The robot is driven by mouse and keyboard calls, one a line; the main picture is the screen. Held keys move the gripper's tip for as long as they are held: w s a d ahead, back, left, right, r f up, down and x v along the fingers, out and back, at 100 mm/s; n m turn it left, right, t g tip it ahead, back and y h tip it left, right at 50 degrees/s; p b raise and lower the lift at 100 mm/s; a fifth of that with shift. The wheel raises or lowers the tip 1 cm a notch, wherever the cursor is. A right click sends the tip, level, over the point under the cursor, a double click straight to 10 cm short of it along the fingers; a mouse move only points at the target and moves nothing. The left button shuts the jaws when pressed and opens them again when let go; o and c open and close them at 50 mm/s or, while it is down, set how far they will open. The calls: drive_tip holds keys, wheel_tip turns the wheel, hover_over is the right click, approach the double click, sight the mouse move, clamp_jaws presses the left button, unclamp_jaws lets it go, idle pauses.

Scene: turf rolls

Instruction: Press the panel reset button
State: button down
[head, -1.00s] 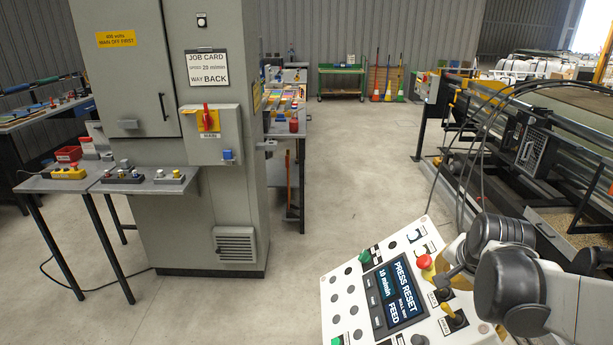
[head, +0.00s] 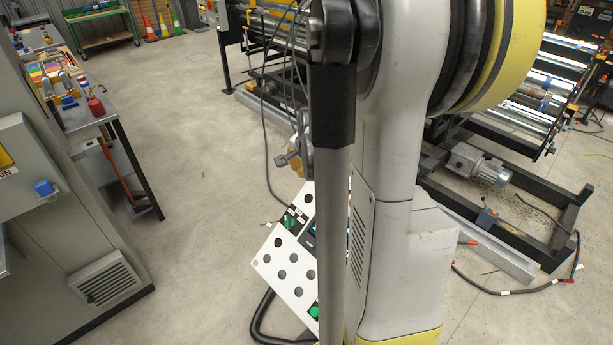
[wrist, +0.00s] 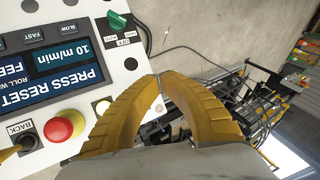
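The white control panel (head: 283,262) stands low in the head view, its right part hidden behind my arm. It shows a green switch (head: 290,221), a green button (head: 314,311) and several dark round spots. In the wrist view the panel (wrist: 100,65) appears upside down. Its display (wrist: 48,75) reads PRESS RESET, 10 m/min and FEED. A red button (wrist: 58,130), a BACK switch (wrist: 25,142) and the green switch (wrist: 117,20) show there. My gripper (wrist: 159,77) has yellow fingers with tips together, empty, at the panel's edge. I cannot tell which button is reset.
A grey cabinet (head: 60,200) and a bench (head: 85,115) with tools stand at the left. Machine rollers and frames (head: 500,165) are at the right, with cables on the floor. The floor (head: 185,150) between cabinet and panel is clear.

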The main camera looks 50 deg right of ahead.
drive_tip(key=shift+s+d, duration=0.15)
drive_tip(key=shift+s, duration=0.05)
drive_tip(key=shift+f, duration=0.1)
drive_tip(key=b, duration=0.5)
approach(316, 182)
drive_tip(key=w+f, duration=0.3)
drive_tip(key=shift+d+f+b, duration=0.15)
drive_tip(key=shift+f+b, duration=0.15)
drive_tip(key=shift+f, duration=0.35)
drive_tip(key=shift+s, duration=0.1)
idle(0.5)
drive_tip(key=shift+d+f+b, duration=0.25)
drive_tip(key=shift+f+b, duration=0.05)
drive_tip(key=shift+b, duration=0.05)
drive_tip(key=shift+d+f+b, duration=0.3)
drive_tip(key=shift+f+b, duration=0.05)
idle(0.6)
idle(0.4)
drive_tip(key=shift+a+r+p, duration=0.5)
drive_tip(key=shift+a+r, duration=0.05)
drive_tip(key=shift+r, duration=0.1)
